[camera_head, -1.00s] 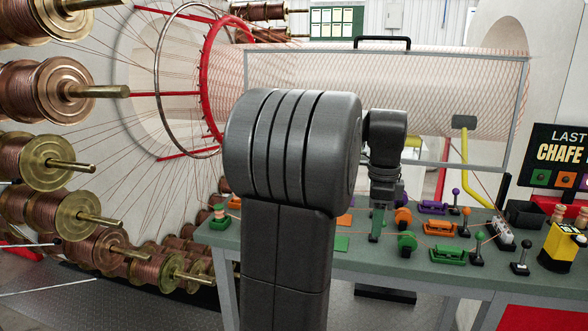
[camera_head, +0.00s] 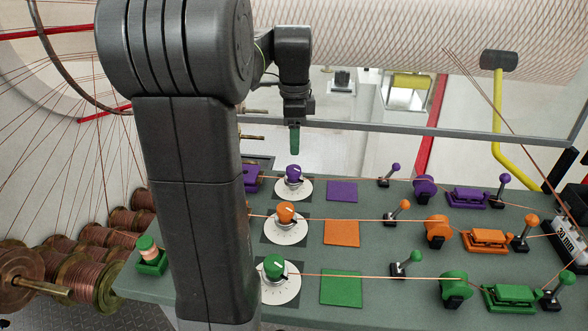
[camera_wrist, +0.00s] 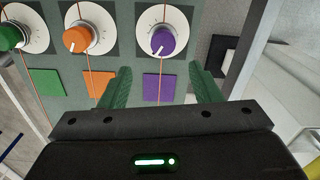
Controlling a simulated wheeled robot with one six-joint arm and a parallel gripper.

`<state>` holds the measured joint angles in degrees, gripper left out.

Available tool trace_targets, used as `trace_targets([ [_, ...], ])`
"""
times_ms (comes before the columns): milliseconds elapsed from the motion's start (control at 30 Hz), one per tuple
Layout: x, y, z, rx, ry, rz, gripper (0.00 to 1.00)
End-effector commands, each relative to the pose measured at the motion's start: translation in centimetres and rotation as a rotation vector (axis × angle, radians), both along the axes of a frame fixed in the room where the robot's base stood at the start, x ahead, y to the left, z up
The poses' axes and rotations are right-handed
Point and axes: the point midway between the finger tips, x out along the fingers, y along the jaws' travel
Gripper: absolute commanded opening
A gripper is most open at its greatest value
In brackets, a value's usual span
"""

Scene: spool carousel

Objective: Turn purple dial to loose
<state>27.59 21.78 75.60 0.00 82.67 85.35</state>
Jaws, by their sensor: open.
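The purple dial (camera_head: 293,173) sits on a round white scale plate at the far side of the green bench, behind the orange and green dials. It also shows in the wrist view (camera_wrist: 168,42), where its white mark points down and to the left. The scale's markings are too small to read. My gripper (camera_head: 295,143) hangs just above and behind the purple dial in the head view, apart from it. In the wrist view my gripper (camera_wrist: 159,70) has its two green fingers spread wide and empty, with the purple dial ahead between them.
The orange dial (camera_head: 286,212) and green dial (camera_head: 274,267) stand in line nearer the camera. A purple square (camera_head: 342,191) lies beside the purple dial. Taut wires run across the bench to levers and clamps at right. A grey rail (camera_head: 400,128) passes behind the bench.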

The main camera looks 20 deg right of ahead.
Motion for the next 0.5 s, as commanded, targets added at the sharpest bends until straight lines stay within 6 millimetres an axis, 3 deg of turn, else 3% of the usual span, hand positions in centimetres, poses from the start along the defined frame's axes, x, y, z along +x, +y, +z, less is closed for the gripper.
trace_targets([
  [300,-0.1,0.0,-6.8,0.002,0.004,0.0,0.57],
  [500,-0.1,0.0,-9.4,0.0,0.001,0.0,0.57],
])
